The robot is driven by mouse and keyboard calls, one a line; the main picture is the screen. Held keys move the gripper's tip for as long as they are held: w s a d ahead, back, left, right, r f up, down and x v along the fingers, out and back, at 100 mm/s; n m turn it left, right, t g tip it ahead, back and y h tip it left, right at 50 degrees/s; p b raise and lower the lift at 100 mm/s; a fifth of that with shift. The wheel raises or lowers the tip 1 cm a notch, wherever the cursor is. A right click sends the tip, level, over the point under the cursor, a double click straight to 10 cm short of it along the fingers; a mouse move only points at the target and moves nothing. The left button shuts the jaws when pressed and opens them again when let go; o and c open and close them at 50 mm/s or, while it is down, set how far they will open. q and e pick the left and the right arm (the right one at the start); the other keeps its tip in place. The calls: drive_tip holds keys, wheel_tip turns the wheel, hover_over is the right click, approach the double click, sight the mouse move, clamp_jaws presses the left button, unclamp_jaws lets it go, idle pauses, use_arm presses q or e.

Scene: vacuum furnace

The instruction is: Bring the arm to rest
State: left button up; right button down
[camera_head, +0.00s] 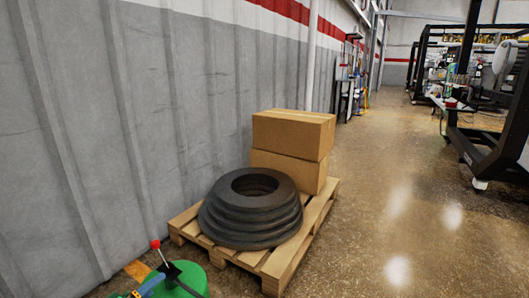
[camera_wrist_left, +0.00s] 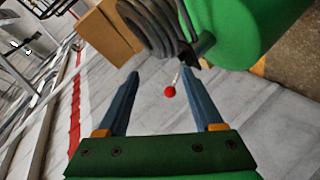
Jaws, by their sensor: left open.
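My left gripper (camera_head: 148,287) shows at the bottom left of the head view, only partly in frame, with a blue finger and a bit of orange. A green rounded body (camera_head: 190,277) stands beside the gripper, cut off by the lower edge. Its lever ends in a red ball (camera_head: 155,244). In the wrist view the red ball (camera_wrist_left: 170,92) appears between the fingers, apart from both. My right gripper is in neither view.
A wooden pallet (camera_head: 283,262) holds stacked dark rings (camera_head: 250,222) and two cardboard boxes (camera_head: 290,135). A grey corrugated wall (camera_head: 150,120) runs along the left. The shiny floor (camera_head: 400,200) on the right is clear up to black frames (camera_head: 470,150).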

use_arm(q)
drive_tip(key=s+d+f+m+g, duration=0.6)
drive_tip(key=s+d+f+m, duration=0.3)
drive_tip(key=s+d, duration=0.4)
drive_tip(key=s+m+g+y, duration=0.2)
drive_tip(key=s+g+y, duration=0.15)
drive_tip(key=s, duration=1.35)
wheel_tip(320, 180, down, 18)
drive_tip(key=s+a+g, duration=0.1)
drive_tip(key=s+r+p, duration=0.4)
drive_tip(key=r+p, duration=0.4)
drive_tip(key=p, duration=0.3)
drive_tip(key=s+a+r+g+p, duration=0.1)
drive_tip(key=s+r+p, duration=0.3)
drive_tip(key=r+p, duration=0.5)
drive_tip(key=s+a+r+p, duration=0.1)
drive_tip(key=s+r+p, duration=0.3)
drive_tip(key=r+p, duration=0.5)
drive_tip(key=shift+s+g+p, duration=0.25)
drive_tip(key=shift+g+p, duration=0.1)
drive_tip(key=shift+p, duration=2.85)
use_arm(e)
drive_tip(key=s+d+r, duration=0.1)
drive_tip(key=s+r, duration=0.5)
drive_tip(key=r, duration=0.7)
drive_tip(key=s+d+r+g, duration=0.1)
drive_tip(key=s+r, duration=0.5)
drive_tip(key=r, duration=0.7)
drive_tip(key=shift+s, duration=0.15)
